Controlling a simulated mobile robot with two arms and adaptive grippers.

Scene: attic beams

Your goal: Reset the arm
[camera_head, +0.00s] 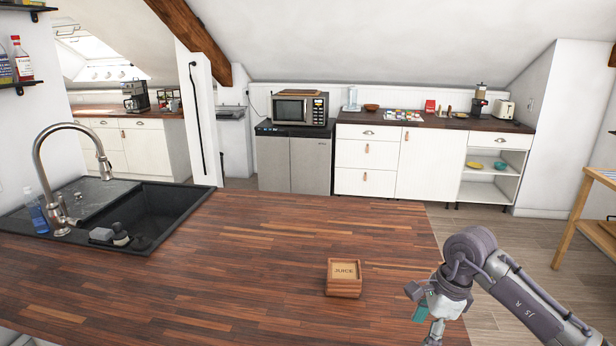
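My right arm comes in from the lower right of the head view, bent over the right edge of the wooden counter. My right gripper (434,333) points down at the bottom of the picture. Its fingertips are small and partly cut off by the frame edge, so its opening is unclear. My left arm and gripper are not in the picture.
The wooden counter (230,265) is mostly clear. A black sink (160,212) with a tall faucet (48,165) is at its left. Across the floor stand white cabinets (365,165), a grey fridge (293,160) and a microwave (300,107). A wooden table (590,205) is at the right edge.

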